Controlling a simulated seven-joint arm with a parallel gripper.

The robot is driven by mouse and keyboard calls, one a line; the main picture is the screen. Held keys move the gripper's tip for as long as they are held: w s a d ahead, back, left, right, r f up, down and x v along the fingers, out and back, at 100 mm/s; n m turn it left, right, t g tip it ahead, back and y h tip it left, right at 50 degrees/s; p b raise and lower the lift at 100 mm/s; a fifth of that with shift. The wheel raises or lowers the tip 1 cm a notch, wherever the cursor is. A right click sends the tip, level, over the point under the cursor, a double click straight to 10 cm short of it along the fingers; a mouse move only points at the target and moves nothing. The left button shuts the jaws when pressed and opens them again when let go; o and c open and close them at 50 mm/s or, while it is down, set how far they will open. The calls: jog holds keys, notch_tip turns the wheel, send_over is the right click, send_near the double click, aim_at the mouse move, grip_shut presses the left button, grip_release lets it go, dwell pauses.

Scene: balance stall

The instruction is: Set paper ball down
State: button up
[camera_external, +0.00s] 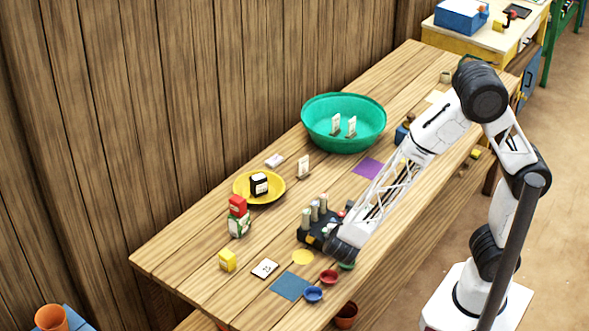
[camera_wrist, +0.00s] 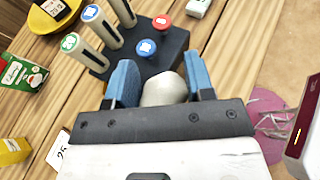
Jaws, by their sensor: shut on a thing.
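In the wrist view my gripper (camera_wrist: 161,80) has its two blue-padded fingers closed on an off-white paper ball (camera_wrist: 164,91). The ball sits between the pads, and its lower part is hidden by the gripper body. Just beyond the fingers is a dark block (camera_wrist: 155,63) holding several upright pegs with coloured tops. In the external view my gripper is low over the front part of the table, beside the dark block (camera_external: 312,236). The ball cannot be made out there. I cannot tell whether it touches the surface below.
Small red (camera_external: 329,277) and blue (camera_external: 313,294) bowls and a blue square (camera_external: 290,286) lie in front. A green basin (camera_external: 343,108) stands farther back.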

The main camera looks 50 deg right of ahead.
jog(key=s+a+f, duration=0.1)
jog(key=s+a, duration=0.1)
jog(key=a, duration=0.1)
jog(key=s+a+f+n+t+y, duration=0.1)
jog(key=a, duration=0.3)
jog(key=s+a+f+n+t, duration=0.1)
jog(key=s+a+f, duration=0.1)
jog(key=a, duration=0.1)
jog(key=shift+s+a+y, duration=0.3)
jog(key=shift+a+y, duration=0.1)
jog(key=shift+f, duration=0.55)
send_over(287, 280)
jog(key=shift+w+f, duration=0.1)
jog(key=shift+f, duration=0.6)
jog(key=shift+f, duration=1.75)
jog(key=shift+f, duration=0.1)
